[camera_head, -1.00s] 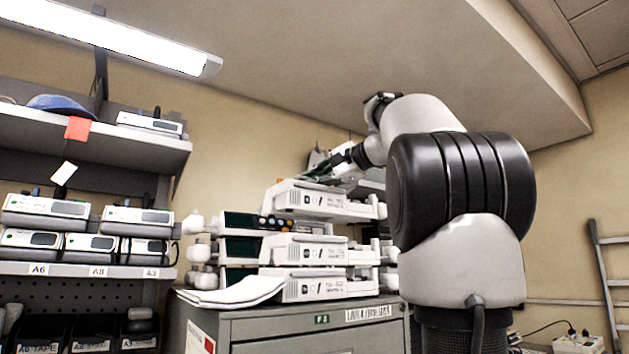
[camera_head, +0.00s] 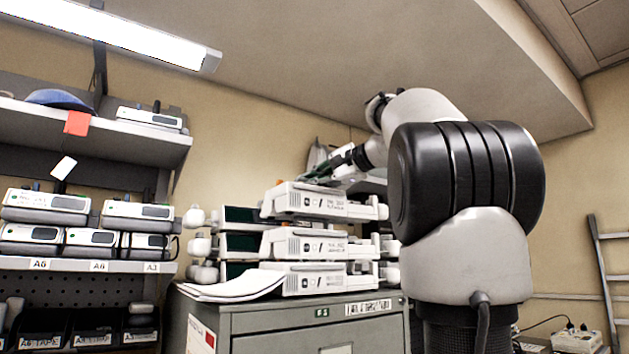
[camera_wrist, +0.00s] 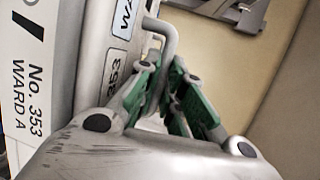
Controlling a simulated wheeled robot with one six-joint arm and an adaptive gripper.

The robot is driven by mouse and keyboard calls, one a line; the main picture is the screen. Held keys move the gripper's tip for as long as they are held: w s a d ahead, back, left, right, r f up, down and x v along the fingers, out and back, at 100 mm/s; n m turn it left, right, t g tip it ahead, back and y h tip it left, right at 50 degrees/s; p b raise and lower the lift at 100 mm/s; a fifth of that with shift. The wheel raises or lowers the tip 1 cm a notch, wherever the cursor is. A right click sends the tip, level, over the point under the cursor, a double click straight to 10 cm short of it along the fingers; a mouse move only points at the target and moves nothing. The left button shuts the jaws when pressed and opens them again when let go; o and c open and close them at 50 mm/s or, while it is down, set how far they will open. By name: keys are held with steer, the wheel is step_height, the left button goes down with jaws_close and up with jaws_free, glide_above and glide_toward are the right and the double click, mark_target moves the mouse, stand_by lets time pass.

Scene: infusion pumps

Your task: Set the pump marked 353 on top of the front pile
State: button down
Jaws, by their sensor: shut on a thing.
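The pump marked 353 (camera_head: 318,201) is white and about level in the head view, over the front pile (camera_head: 303,245). A narrow gap seems to show between it and the pile's upper pump; contact cannot be told. My gripper (camera_head: 328,173) is above the pump, coming from the right. In the wrist view, my gripper (camera_wrist: 166,85) has its green-padded fingers shut around the grey bar handle (camera_wrist: 168,45) of the pump. The label "No. 353 WARD A" (camera_wrist: 40,100) shows on its side. The front pile shows two white pumps, one on the other.
A pile with dark screens (camera_head: 240,243) stands behind and left of the front pile. Papers (camera_head: 232,287) lie on the grey cabinet (camera_head: 270,322) at the left. Shelves with more pumps (camera_head: 90,238) stand farther left. A ladder (camera_head: 606,270) is at the far right.

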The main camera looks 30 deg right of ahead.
steer(key=shift+f, duration=0.15)
steer(key=shift+f, duration=0.4)
steer(key=shift+f, duration=0.65)
stand_by(1.0)
steer(key=c, duration=1.5)
jaws_free()
steer(key=shift+o, duration=0.2)
steer(key=shift+f, duration=0.15)
steer(key=shift+s, duration=0.15)
steer(key=v, duration=1.2)
